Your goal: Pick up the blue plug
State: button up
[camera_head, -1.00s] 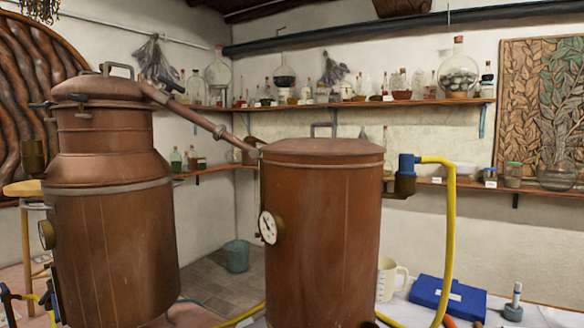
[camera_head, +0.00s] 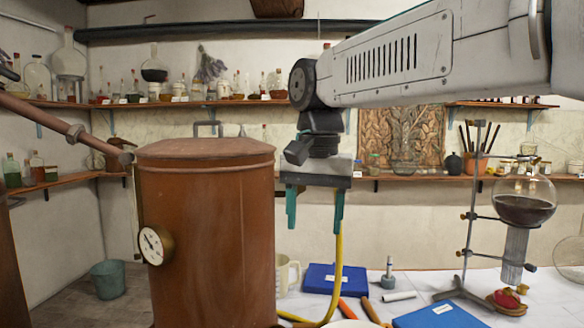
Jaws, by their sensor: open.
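The blue plug is hidden in the current head view, apparently behind my gripper and arm. Its yellow hose (camera_head: 338,262) shows below my gripper and runs down to the table. The copper drum (camera_head: 210,235), on whose right side the plug sat, stands left of my gripper. My gripper (camera_head: 314,222) points down beside the drum's upper right side. Its two teal fingers are apart, with nothing seen held between them. I cannot tell how far the plug is from the fingers.
The white table holds a blue box (camera_head: 325,278), another blue box (camera_head: 440,315), a grey upright tool (camera_head: 387,274), a white jug (camera_head: 285,273) and orange-handled tools (camera_head: 355,311). A stand with a dark-filled flask (camera_head: 524,209) is at right. Shelves with bottles line the wall.

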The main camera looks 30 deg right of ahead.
jog(key=w+d+r+m, duration=0.3)
jog(key=w+r+m, duration=0.2)
jog(key=w, duration=0.2)
jog(key=w+d+r+m, duration=0.3)
jog(key=w+r+m, duration=0.1)
jog(key=w, duration=0.3)
jog(key=w+d+r+m, duration=0.3)
jog(key=w+r+m, duration=0.2)
jog(key=w, duration=0.2)
jog(key=shift+w+d+r+m+g, duration=0.15)
jog(key=shift+d+r+m+g, duration=0.15)
jog(key=shift+m+g, duration=0.1)
jog(key=shift+w+d+f, duration=0.1)
jog(key=shift+f+m, duration=0.3)
jog(key=shift+f, duration=0.05)
jog(key=shift+a+f, duration=0.15)
jog(key=shift+f, duration=1.55)
jog(key=shift+a+f, duration=0.1)
jog(key=shift+f, duration=1.55)
jog(key=shift+c, duration=0.3)
jog(key=c, duration=1)
jog(key=shift+c, duration=0.2)
